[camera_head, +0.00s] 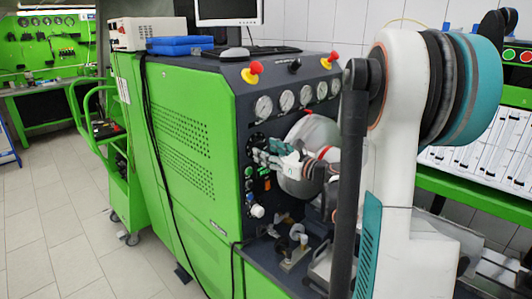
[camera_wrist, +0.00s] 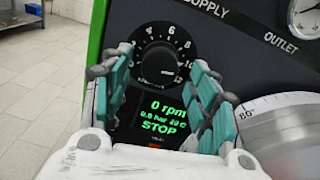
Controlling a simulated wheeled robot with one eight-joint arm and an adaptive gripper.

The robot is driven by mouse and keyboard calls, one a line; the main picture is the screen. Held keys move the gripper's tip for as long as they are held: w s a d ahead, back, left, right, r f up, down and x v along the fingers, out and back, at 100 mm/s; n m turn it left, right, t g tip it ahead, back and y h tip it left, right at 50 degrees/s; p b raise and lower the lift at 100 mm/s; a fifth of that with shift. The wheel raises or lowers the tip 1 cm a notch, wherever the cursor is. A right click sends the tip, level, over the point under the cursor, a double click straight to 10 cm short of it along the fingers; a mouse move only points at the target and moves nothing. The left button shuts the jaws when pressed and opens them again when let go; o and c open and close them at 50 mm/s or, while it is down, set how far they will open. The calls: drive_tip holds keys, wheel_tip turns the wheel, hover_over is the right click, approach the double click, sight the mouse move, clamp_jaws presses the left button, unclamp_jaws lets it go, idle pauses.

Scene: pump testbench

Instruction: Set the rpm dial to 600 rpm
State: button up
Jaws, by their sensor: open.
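The rpm dial (camera_wrist: 159,57) is a round black knob with a white number scale on the dark panel. In the wrist view it sits between and beyond my fingertips; its exact setting is hard to read. Below it the green display (camera_wrist: 163,116) reads "0 rpm" and "STOP", with a smaller pressure and temperature line between. My gripper (camera_wrist: 163,60) is open, with one teal finger on each side of the dial, and nothing is held. I cannot tell whether the fingertips touch it. In the head view my gripper (camera_head: 268,158) is at the panel front and partly covers it.
Gauges (camera_head: 287,100) line the panel above, with red emergency buttons (camera_head: 252,70) on top. A white knob (camera_head: 257,211) sits lower on the panel.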

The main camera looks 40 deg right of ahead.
drive_tip(key=shift+w+a, duration=0.15)
drive_tip(key=shift+w, duration=0.45)
drive_tip(key=c, duration=1.1)
drive_tip(key=shift+o, duration=0.2)
